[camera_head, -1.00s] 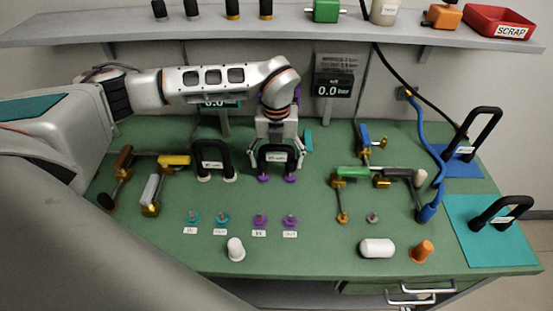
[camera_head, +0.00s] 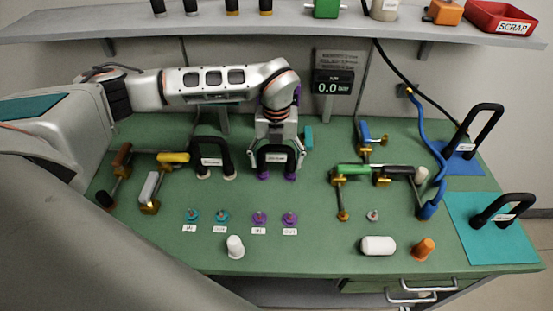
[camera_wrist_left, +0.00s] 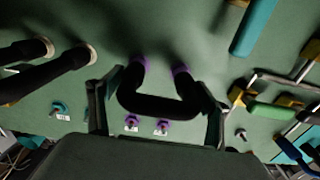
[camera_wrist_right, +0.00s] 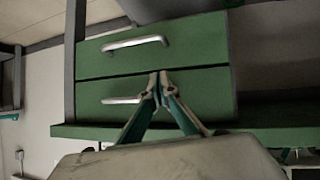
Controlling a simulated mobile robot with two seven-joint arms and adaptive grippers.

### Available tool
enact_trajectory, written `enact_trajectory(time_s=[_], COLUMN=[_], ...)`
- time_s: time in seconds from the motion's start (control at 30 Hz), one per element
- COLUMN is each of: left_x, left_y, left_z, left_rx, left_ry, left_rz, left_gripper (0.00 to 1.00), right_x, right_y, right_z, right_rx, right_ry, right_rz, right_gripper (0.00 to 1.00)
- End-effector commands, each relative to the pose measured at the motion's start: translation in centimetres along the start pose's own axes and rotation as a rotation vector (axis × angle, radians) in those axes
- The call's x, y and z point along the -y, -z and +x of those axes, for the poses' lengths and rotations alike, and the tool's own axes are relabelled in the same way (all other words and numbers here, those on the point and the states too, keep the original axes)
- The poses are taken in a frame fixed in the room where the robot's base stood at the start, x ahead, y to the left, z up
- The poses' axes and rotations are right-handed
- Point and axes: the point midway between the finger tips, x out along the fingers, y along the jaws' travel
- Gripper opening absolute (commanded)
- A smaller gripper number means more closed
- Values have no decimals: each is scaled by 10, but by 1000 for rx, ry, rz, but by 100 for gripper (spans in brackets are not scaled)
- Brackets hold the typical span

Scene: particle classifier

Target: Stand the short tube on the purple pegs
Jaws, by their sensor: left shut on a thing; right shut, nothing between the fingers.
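A black U-shaped tube with purple ends (camera_head: 277,158) stands ends down on the back middle of the bench; its label is too small to read. My left gripper (camera_head: 277,153) is shut on it, one finger on each side. In the left wrist view the tube (camera_wrist_left: 158,106) shows between the fingertips (camera_wrist_left: 156,100). I cannot tell whether its ends touch the bench. The left purple peg (camera_head: 259,218) and the right purple peg (camera_head: 290,218) are bare, in front of the tube. My right gripper (camera_wrist_right: 158,88) is shut and empty, seen only in the right wrist view, before green drawers.
A black tube with white ends (camera_head: 212,158) stands close left. Teal pegs (camera_head: 221,217) are left of the purple ones. A white cup (camera_head: 235,247) stands in front. Valve pipework (camera_head: 352,171) lies right. Bench between tube and pegs is clear.

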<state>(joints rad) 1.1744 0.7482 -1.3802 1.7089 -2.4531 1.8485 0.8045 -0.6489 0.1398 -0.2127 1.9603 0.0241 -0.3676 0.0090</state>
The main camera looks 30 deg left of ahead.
Motion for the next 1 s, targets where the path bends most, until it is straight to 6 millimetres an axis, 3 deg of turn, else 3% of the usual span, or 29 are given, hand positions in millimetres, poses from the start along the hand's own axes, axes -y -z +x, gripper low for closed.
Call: enact_trajectory(time_s=[0.93,0.97,1.0], left_x=[0,0,0], left_y=[0,0,0], left_z=[22,21,21], left_rx=[0,0,0], left_ry=[0,0,0], left_rz=[0,0,0], left_gripper=[53,85,95], right_x=[1,1,1], right_y=[-9,-8,-8], right_z=[6,6,6], right_rx=[-1,-1,0], right_ry=[0,0,0], right_rz=[1,1,1], right_gripper=[0,0,0])
